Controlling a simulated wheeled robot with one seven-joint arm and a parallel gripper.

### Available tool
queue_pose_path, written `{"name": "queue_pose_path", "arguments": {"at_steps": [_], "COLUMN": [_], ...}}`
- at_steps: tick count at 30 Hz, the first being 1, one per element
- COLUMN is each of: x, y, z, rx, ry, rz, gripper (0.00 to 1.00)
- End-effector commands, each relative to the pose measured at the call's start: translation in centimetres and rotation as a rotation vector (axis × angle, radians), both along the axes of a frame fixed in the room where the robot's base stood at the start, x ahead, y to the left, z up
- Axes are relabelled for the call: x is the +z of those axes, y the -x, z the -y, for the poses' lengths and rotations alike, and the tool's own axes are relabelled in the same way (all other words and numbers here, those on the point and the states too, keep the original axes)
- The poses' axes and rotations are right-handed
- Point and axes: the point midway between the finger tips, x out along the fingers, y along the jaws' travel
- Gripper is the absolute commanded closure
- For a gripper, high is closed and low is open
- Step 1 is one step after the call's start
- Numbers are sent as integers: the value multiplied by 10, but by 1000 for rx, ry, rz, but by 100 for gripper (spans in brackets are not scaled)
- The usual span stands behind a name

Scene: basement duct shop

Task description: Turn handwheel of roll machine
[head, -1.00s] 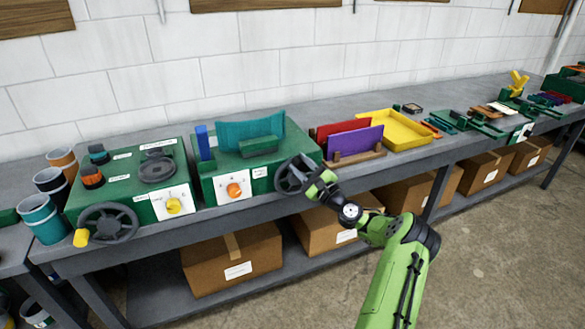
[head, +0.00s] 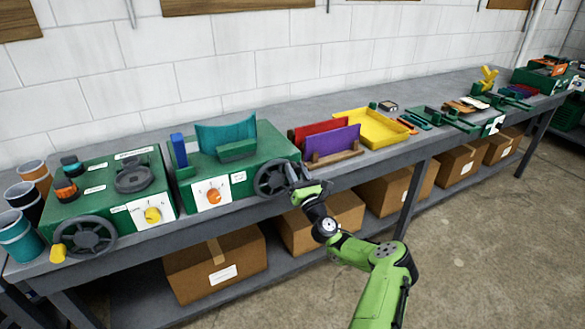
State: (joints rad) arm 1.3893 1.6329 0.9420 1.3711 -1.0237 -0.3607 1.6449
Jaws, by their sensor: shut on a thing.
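The roll machine (head: 235,188) is a green box with a teal curved sheet (head: 226,137) on top and a blue upright block (head: 179,150) at its left. Its front has a white panel with an orange knob (head: 214,197). Its dark grey spoked handwheel (head: 262,189) is on the right of the front face. My gripper (head: 296,186) is at the right side of this handwheel and is shut on its rim. The fingertips are small and partly merge with the wheel, so the exact contact is hard to see.
A second green machine (head: 98,212) with a yellow knob and its own handwheel (head: 83,236) stands left. Purple and red sheets (head: 332,141) in a wooden rack and a yellow tray (head: 375,124) lie right. Cardboard boxes (head: 215,265) fill the lower shelf. The floor in front is clear.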

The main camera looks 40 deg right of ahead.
Motion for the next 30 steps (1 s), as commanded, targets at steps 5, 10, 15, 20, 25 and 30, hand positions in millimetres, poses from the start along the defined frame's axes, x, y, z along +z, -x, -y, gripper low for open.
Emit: {"name": "queue_pose_path", "arguments": {"at_steps": [5, 10, 15, 20, 25, 30], "x": [-12, -22, -30, -37, -41, -44], "y": [1, 2, 2, 2, 2, 2], "z": [4, 8, 9, 10, 10, 10], "rx": [2, 2, 3, 4, 3, 4], "ry": [-165, -311, -434, -524, -585, -617], "rz": [41, 84, 120, 145, 163, 172], "gripper": [100, 100, 100, 100, 100, 100]}}
